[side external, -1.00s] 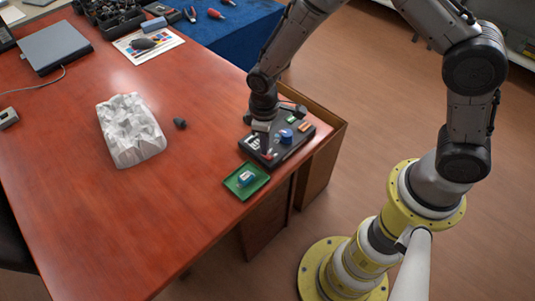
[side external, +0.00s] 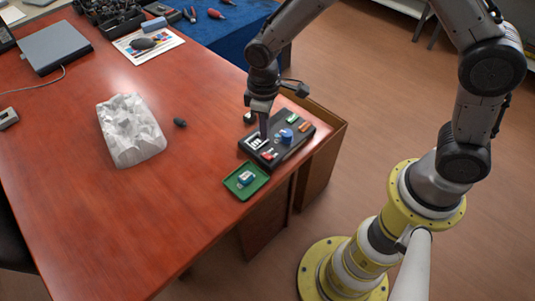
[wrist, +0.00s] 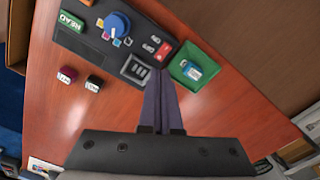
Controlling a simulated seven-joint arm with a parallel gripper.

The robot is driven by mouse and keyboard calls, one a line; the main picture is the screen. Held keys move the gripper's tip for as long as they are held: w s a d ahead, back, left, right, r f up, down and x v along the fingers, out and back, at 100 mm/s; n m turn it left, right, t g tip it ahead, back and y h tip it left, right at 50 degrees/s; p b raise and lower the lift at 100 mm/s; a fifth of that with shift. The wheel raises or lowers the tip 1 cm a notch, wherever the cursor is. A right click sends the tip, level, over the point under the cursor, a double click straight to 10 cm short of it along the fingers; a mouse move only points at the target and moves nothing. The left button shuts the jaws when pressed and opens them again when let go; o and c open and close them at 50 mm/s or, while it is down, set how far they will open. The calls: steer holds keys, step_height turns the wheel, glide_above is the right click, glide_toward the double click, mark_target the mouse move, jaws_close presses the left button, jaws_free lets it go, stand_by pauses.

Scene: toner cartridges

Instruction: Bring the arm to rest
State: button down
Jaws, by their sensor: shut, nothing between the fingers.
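My gripper (side external: 263,133) is shut and empty, pointing down above the left part of a black panel (side external: 271,157) on the red-brown desk. In the wrist view its fingers (wrist: 161,82) are together, tips appearing beside the panel's slotted block (wrist: 136,69). A green tray (side external: 233,188) near the desk edge holds a blue-and-white cartridge (side external: 246,178). In the wrist view, a dark red cartridge (wrist: 67,74) and a black cartridge (wrist: 94,83) stand on the desk beside the panel.
The panel carries a blue knob (side external: 286,136). A white crumpled-looking block (side external: 132,130) and a small dark object (side external: 180,123) lie further left. A grey closed device (side external: 54,47) and a printed sheet (side external: 148,42) are at the back. The front of the desk is clear.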

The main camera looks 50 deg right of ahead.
steer(key=s+d+r+m+t, duration=0.1)
steer(key=s+d+r+t, duration=0.2)
steer(key=r, duration=0.8)
steer(key=s+d+r+m+t, duration=0.2)
steer(key=d+r, duration=0.4)
steer(key=r, duration=0.4)
steer(key=s+d+m, duration=0.2)
steer(key=s+d, duration=0.1)
steer(key=s, duration=1.3)
steer(key=shift+d+m+t, duration=0.15)
steer(key=shift+m+t, duration=0.15)
steer(key=shift+m, duration=0.1)
